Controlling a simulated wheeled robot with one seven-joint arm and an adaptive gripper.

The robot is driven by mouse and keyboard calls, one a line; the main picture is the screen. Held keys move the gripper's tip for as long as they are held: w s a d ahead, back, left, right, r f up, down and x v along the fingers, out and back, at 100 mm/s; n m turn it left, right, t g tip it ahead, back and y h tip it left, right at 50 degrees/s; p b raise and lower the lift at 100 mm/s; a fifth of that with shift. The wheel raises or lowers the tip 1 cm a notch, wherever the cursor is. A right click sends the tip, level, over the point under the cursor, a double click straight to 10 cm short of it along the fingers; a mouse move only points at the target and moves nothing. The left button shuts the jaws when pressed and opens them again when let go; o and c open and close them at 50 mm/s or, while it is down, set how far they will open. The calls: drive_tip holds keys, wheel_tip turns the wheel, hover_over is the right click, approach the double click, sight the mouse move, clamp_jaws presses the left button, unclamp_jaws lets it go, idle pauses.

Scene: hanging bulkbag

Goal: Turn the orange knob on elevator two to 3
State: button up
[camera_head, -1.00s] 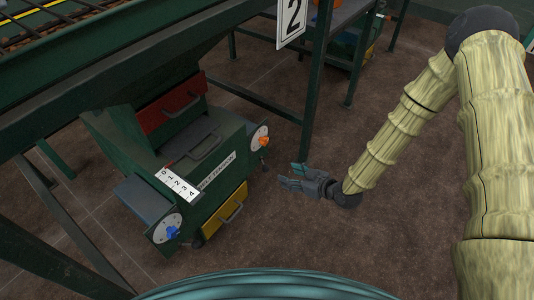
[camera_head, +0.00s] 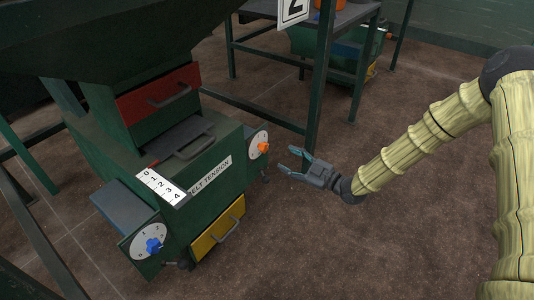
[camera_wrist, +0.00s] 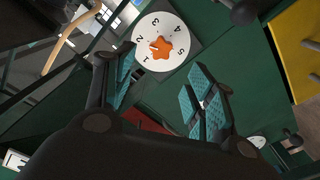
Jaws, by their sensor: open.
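The orange knob (camera_head: 263,147) sits on a white dial on the right side of a dark green machine (camera_head: 107,158). In the wrist view the star-shaped orange knob (camera_wrist: 161,48) is at the centre of the numbered dial (camera_wrist: 143,29), beyond my fingers. My gripper (camera_head: 288,161) is open and empty, to the right of the knob and apart from it. In the wrist view my gripper (camera_wrist: 160,95) shows its two teal-padded fingers spread, with the dial above and between them. A sign with a 2 (camera_head: 293,10) hangs at the top.
A blue knob (camera_head: 153,245) is on another dial at the machine's front left. A yellow drawer (camera_head: 218,230) and a red drawer (camera_head: 152,103) have handles. A dark table leg (camera_head: 320,80) stands behind my gripper. The brown floor to the right is clear.

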sight(266, 148)
drive_tip(key=b+x, duration=0.4)
drive_tip(key=x, duration=0.4)
drive_tip(key=shift+w+a+f, duration=0.15)
drive_tip(key=shift+a, duration=0.1)
drive_tip(key=shift+x, duration=0.8)
drive_tip(key=c, duration=1)
